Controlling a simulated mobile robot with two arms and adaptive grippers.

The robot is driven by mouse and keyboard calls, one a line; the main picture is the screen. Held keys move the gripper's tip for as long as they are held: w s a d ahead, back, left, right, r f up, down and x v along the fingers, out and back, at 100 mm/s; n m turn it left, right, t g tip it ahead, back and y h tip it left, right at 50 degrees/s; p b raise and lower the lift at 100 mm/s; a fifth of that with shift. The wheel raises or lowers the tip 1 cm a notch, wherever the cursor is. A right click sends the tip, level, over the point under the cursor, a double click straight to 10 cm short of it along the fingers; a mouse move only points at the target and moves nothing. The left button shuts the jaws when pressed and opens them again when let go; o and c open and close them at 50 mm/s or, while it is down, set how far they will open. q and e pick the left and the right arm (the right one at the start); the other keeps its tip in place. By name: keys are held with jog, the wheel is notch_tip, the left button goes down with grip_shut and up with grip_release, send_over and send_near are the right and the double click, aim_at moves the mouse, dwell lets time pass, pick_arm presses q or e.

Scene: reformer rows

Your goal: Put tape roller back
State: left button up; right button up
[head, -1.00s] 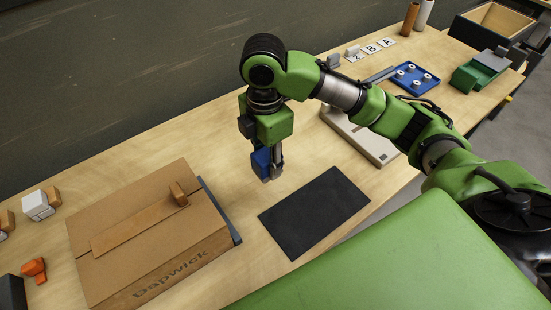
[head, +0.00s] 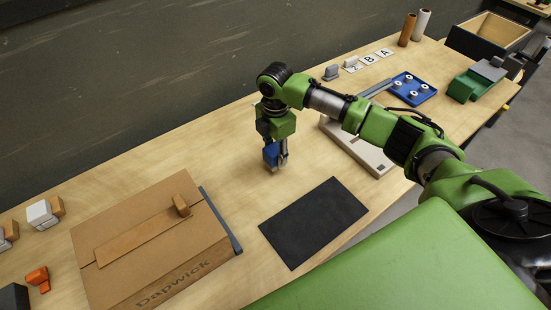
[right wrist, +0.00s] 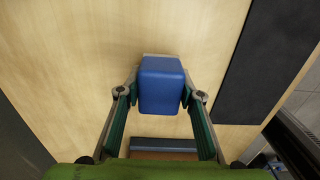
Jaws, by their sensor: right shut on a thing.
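The tape roller shows as a blue block (right wrist: 161,86) in the right wrist view, gripped between both fingers. It also shows in the head view (head: 271,155). My right gripper (head: 277,164) is shut on it, pointing down over the bare tabletop behind the dark mat. I cannot tell whether the roller touches the table. A cardboard box (head: 135,275) marked "Dapwick" stands at the left with a brown tape strip (head: 130,238) along its top. A small brown piece (head: 181,206) stands at the strip's far end. My left gripper is not in view.
A dark mat (head: 313,222) lies at the table's front edge. A blue tray (head: 413,89), letter cards (head: 369,60), a green device (head: 476,80) and brown and white rolls stand farther right. An orange thing (head: 37,278) and white blocks (head: 42,213) are at the left. Bare table surrounds the gripper.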

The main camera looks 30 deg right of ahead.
aim_at(276, 160)
jog(key=shift+f, duration=1.5)
jog(key=o, duration=1.1)
jog(key=shift+f, duration=0.15)
jog(key=shift+c, duration=0.2)
notch_tip(276, 160, up, 12)
jog(key=shift+r+b, duration=0.2)
jog(key=shift+b, duration=0.35)
